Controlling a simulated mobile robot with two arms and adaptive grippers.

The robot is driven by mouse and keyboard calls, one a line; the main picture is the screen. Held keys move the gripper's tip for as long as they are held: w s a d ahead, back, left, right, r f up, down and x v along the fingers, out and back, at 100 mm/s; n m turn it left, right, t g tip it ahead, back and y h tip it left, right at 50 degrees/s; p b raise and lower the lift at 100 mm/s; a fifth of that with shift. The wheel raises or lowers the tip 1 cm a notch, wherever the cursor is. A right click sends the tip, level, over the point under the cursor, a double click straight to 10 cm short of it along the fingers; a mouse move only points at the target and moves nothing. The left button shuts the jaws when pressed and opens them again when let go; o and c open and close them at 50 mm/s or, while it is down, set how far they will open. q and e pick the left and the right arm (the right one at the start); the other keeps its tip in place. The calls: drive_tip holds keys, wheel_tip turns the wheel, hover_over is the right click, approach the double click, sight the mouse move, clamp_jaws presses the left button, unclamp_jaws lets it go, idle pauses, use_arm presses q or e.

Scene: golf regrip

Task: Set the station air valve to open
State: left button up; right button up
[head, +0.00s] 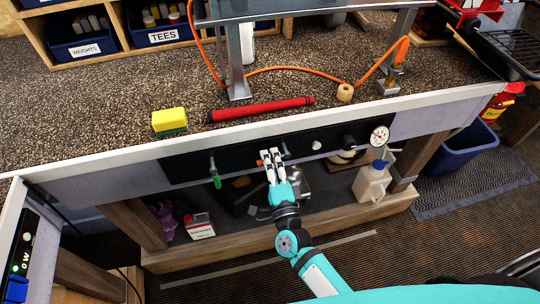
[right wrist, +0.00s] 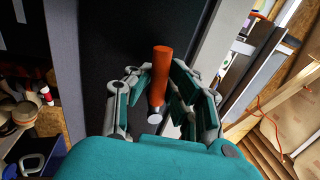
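A black panel (head: 325,137) runs along the bench front. On it, toward the left, a lever with a green handle (head: 215,180) hangs down. My right gripper (head: 271,156) is at the panel's middle, right of the green handle. In the right wrist view, an orange-red handle (right wrist: 161,72) with a metal end stands between the spread fingers of my right gripper (right wrist: 150,82). The fingers look open, with gaps on both sides of it. In the head view, the fingers mostly cover this handle. I see no label telling which handle is the air valve. My left gripper is not in view.
A round gauge (head: 380,135) and a black knob (head: 348,142) are on the panel's right. A yellow-green sponge (head: 170,121) and red grip (head: 262,109) lie on the benchtop. A white jug (head: 371,182) stands on the shelf below. An orange hose (head: 300,69) crosses the bench.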

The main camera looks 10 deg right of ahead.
drive_tip(key=o, duration=0.4)
drive_tip(key=shift+r, duration=0.2)
drive_tip(key=s, duration=0.4)
drive_tip(key=s+f, duration=0.1)
drive_tip(key=s, duration=0.2)
drive_tip(key=s+f, duration=0.1)
drive_tip(key=s, duration=0.3)
drive_tip(key=shift+s+d+f, duration=0.15)
drive_tip(key=shift+s+d, duration=0.1)
drive_tip(key=shift+s, duration=0.1)
